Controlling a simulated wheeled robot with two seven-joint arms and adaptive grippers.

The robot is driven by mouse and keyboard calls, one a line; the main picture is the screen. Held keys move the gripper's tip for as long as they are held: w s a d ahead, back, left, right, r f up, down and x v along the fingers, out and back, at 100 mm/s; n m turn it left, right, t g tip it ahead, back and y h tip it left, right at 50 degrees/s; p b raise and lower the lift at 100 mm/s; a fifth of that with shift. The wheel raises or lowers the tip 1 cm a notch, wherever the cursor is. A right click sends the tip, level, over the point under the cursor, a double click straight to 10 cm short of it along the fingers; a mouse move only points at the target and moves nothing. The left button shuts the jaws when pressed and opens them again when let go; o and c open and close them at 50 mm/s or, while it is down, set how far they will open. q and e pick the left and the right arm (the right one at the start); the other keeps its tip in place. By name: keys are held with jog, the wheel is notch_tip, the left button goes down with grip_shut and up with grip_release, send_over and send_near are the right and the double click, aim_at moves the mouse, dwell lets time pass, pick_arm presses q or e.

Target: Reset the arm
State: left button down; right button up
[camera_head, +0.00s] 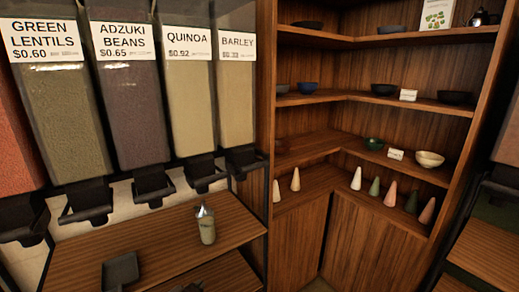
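Neither of my arms nor my grippers shows in the head view. The view holds only the shop corner with its dispensers, a wooden shelf and a corner cabinet. A small jar (207,226) with a grey, pointed top stands upright on the wooden shelf (170,246) below the dispensers. A dark scoop or tray (120,271) lies to its left, nearer the front. Nothing is seen touching either one.
Bulk dispensers of green lentils (62,120), adzuki beans (132,112), quinoa (186,105) and barley (235,100) hang along the left, black spouts jutting out. A corner cabinet (300,236) holds bowls and several cones. Another shelf edge (485,248) stands at right.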

pick_arm(q)
jog(key=s+a+f+n+g, duration=0.25)
jog(key=s+f, duration=0.25)
jog(key=s, duration=0.3)
jog(key=s+a+f+n+g, duration=0.2)
jog(key=s+f+g, duration=0.25)
jog(key=s, duration=0.45)
notch_tip(320, 180, down, 33)
jog(key=s+g, duration=0.1)
jog(key=s, duration=0.1)
jog(key=s+a+f, duration=0.2)
jog(key=s+f, duration=0.8)
jog(key=s, duration=0.1)
jog(key=s+a+f+g, duration=0.1)
jog(key=s+a+f, duration=0.2)
jog(key=s+f, duration=0.7)
jog(key=shift+s+a+f+y, duration=0.15)
jog(key=shift+s+y, duration=0.25)
jog(key=shift+s, duration=0.05)
